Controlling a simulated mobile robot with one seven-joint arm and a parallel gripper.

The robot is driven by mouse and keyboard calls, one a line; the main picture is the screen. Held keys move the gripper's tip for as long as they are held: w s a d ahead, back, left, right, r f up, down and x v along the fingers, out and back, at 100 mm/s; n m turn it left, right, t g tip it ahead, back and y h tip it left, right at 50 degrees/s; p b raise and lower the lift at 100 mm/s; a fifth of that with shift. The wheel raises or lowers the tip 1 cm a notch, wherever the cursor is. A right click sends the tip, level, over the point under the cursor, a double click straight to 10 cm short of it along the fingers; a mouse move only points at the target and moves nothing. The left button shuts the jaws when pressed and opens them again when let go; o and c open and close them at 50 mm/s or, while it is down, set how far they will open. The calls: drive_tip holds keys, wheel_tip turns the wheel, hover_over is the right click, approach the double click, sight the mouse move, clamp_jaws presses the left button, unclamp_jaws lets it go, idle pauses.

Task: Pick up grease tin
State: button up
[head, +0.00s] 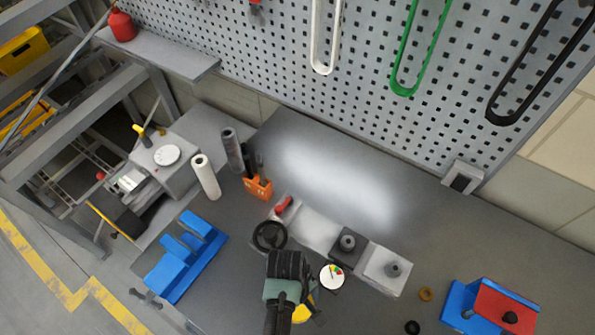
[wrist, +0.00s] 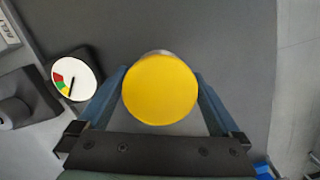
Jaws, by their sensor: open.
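The grease tin, seen from above as a round yellow lid (wrist: 160,88), is between the two blue fingers of my gripper (wrist: 161,96) in the wrist view. My gripper is open, with a finger on each side of the tin; whether either finger touches it I cannot tell. In the head view, only a yellow part of the tin (head: 303,311) shows beside my arm, which hides the rest and most of the gripper.
A dial gauge (head: 332,277) stands close by, left of the fingers in the wrist view (wrist: 76,79). A grey fixture block (head: 388,269) with a black handwheel (head: 270,236) lies behind. A blue holder (head: 186,256) is left; a red-and-blue vise-like block (head: 490,308) is right.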

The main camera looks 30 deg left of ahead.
drive_tip(key=c, duration=1.4)
drive_tip(key=shift+r, duration=0.2)
